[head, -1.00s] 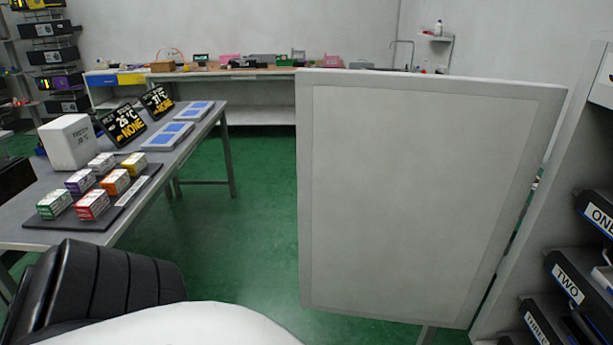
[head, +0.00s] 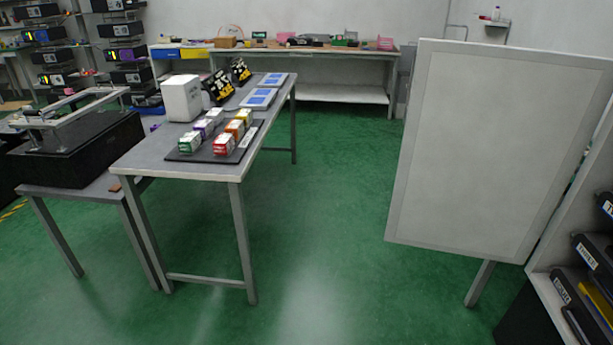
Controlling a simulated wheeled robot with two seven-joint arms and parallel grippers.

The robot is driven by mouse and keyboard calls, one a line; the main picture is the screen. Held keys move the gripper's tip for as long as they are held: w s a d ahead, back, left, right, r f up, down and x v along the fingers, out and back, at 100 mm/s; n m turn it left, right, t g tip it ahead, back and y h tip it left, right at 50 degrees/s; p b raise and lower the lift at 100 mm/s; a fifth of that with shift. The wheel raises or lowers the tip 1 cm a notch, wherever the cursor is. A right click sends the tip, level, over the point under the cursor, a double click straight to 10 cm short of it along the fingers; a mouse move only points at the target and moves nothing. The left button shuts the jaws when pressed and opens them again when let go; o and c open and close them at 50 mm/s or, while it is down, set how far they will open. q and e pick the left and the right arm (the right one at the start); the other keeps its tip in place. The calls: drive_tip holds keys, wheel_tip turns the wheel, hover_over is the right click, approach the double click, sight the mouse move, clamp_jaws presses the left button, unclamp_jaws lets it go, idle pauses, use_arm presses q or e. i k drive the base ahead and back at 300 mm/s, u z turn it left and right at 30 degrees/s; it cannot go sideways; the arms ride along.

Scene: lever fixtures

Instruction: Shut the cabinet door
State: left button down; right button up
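The cabinet door (head: 490,150) is a large pale grey panel at the right of the head view. It stands swung open, away from the cabinet (head: 570,235) at the right edge, and its flat face is toward me. The cabinet's shelves hold dark labelled boxes (head: 592,262). The door's hinge side is on the right, by the cabinet. Neither of my grippers is in the head view, and nothing is seen touching the door.
A grey table (head: 150,165) with small coloured boxes (head: 223,145) stands left of centre. A lower table (head: 75,192) with a black fixture is at the far left. A workbench (head: 340,53) runs along the back wall. Green floor (head: 330,230) is clear between table and door.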

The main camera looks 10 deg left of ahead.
sight(496, 136)
drive_tip(key=u, duration=0.55)
drive_tip(key=i, duration=1.2)
drive_tip(key=z, duration=0.4)
drive_tip(key=i, duration=1.3)
drive_tip(key=z, duration=1.5)
drive_tip(key=i, duration=0.3)
drive_tip(key=z, duration=0.25)
